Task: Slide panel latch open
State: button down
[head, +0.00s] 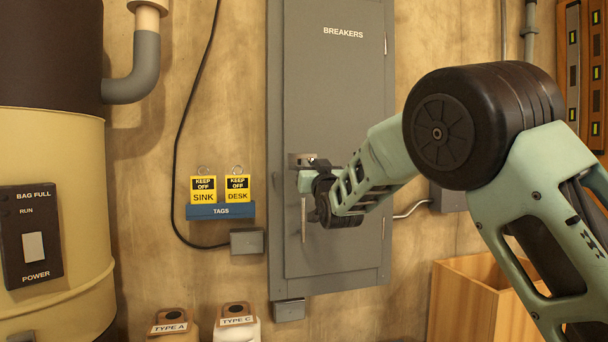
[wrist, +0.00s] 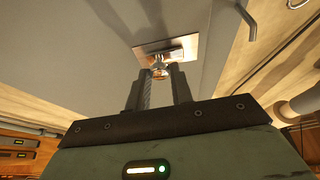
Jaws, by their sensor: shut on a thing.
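The grey breaker panel (head: 335,110), lettered BREAKERS, hangs on the wall with its door closed. Its latch (head: 301,159) is a small metal plate with a knob at the door's left edge. In the wrist view the latch plate (wrist: 168,52) is bright metal, and its knob (wrist: 159,72) sits between my fingertips. My gripper (head: 306,181) is at the latch in the head view, partly covering it. In the wrist view my gripper (wrist: 160,78) is shut on the knob. How far the latch has slid cannot be told.
A bent metal handle (head: 303,218) hangs on the door just below my gripper; it also shows in the wrist view (wrist: 243,18). Left of the panel is a blue rack (head: 220,212) with yellow SINK and DESK tags. A wooden box (head: 475,295) stands lower right.

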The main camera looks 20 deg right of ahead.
jog(key=shift+d+r, duration=0.1)
jog(key=shift+d, duration=0.3)
jog(key=c, duration=1.2)
grip_release()
jog(key=shift+d, duration=0.1)
jog(key=shift+c, duration=0.2)
jog(key=shift+s+f, duration=0.25)
jog(key=shift+s, duration=0.05)
jog(key=b+v, duration=0.8)
jog(key=v, duration=0.8)
jog(key=shift+s+f, duration=0.15)
jog(key=shift+s, duration=0.2)
